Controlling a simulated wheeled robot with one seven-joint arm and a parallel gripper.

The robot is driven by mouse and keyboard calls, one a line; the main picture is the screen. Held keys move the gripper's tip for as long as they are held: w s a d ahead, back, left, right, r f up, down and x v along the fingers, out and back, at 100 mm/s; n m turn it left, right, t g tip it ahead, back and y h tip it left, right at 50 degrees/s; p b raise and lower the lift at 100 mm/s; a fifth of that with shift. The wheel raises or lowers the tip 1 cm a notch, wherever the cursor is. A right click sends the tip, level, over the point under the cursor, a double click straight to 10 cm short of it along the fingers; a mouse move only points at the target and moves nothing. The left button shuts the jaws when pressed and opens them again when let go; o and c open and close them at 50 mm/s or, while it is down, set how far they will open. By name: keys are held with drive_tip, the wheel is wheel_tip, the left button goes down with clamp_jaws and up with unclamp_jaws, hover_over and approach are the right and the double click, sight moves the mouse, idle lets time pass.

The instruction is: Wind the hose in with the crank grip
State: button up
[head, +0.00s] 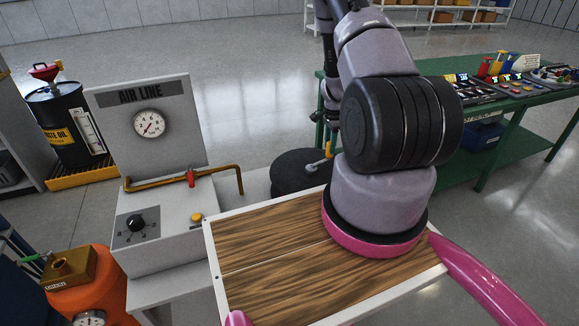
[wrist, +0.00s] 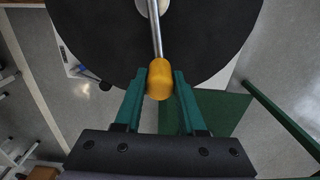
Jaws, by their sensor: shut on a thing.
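The yellow crank grip (wrist: 158,80) sits at the end of a metal crank arm (wrist: 155,35) on the black reel disc (wrist: 95,30). My gripper (wrist: 160,78) has its green fingers on both sides of the grip and is shut on it. In the head view the reel (head: 292,172) lies behind the wooden top, partly hidden by it and by my arm. The crank grip (head: 327,153) shows small there, at the reel's right side. I cannot make out the hose for certain.
The air line panel (head: 150,122), with gauge, pipe and red valve, stands left of the reel. A wooden-topped board (head: 270,270) is in front. A green workbench (head: 500,110) with tools is at right. An orange tank (head: 95,285) stands at lower left. Open floor lies behind.

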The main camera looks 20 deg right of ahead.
drive_tip(key=shift+s+d, duration=0.1)
drive_tip(key=shift+d, duration=0.05)
drive_tip(key=shift+s+d+r, duration=0.15)
drive_tip(key=shift+s, duration=1.6)
drive_tip(key=shift+s, duration=0.35)
drive_tip(key=shift+s+a, duration=0.35)
drive_tip(key=shift+s, duration=0.3)
drive_tip(key=shift+s+a, duration=0.35)
drive_tip(key=shift+s, duration=0.3)
